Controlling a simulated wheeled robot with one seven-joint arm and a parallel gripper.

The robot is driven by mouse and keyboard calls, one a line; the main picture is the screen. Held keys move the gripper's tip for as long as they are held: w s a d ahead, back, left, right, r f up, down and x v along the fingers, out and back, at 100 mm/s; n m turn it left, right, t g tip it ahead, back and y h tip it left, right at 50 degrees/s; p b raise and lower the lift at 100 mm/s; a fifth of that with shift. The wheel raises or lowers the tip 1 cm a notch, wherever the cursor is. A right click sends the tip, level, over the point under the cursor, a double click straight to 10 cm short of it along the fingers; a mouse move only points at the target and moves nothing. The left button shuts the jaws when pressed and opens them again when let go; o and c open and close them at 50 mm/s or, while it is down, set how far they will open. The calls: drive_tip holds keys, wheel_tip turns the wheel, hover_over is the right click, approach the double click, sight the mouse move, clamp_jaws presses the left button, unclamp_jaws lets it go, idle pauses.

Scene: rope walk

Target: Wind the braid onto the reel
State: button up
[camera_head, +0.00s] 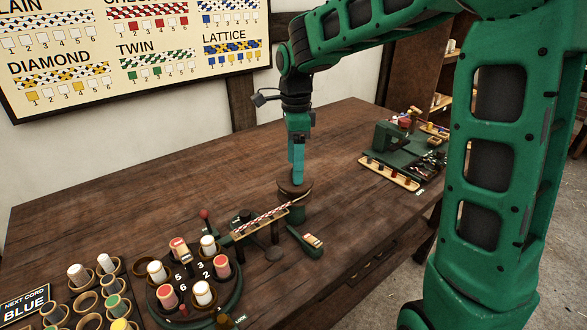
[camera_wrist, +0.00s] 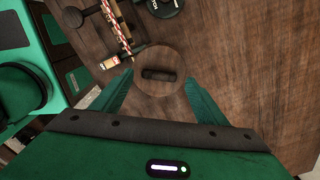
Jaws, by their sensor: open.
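The reel (camera_head: 291,212) stands on the bench in the head view, with a round wooden top on a dark green body. In the wrist view its wooden top (camera_wrist: 160,88) shows a short dark bar handle (camera_wrist: 159,75) across it. My gripper (camera_head: 298,181) points straight down over the reel's top. In the wrist view its open fingers (camera_wrist: 159,80) lie on either side of the handle; I cannot tell whether they touch the top. The red and white braid (camera_head: 266,217) runs from the braiding stand toward the reel, and also shows in the wrist view (camera_wrist: 117,27).
A wooden ruler-like strip (camera_head: 260,228) lies along the braid. A green tool (camera_head: 304,242) lies just in front of the reel. A round braiding plate (camera_head: 231,306) with several spools stands front left. A green machine (camera_head: 392,142) stands back right. Bare bench lies behind the reel.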

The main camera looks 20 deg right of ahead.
drive_tip(key=shift+f, duration=1)
drive_tip(key=c, duration=1.1)
drive_tip(key=shift+o, duration=0.2)
drive_tip(key=shift+n, duration=0.3)
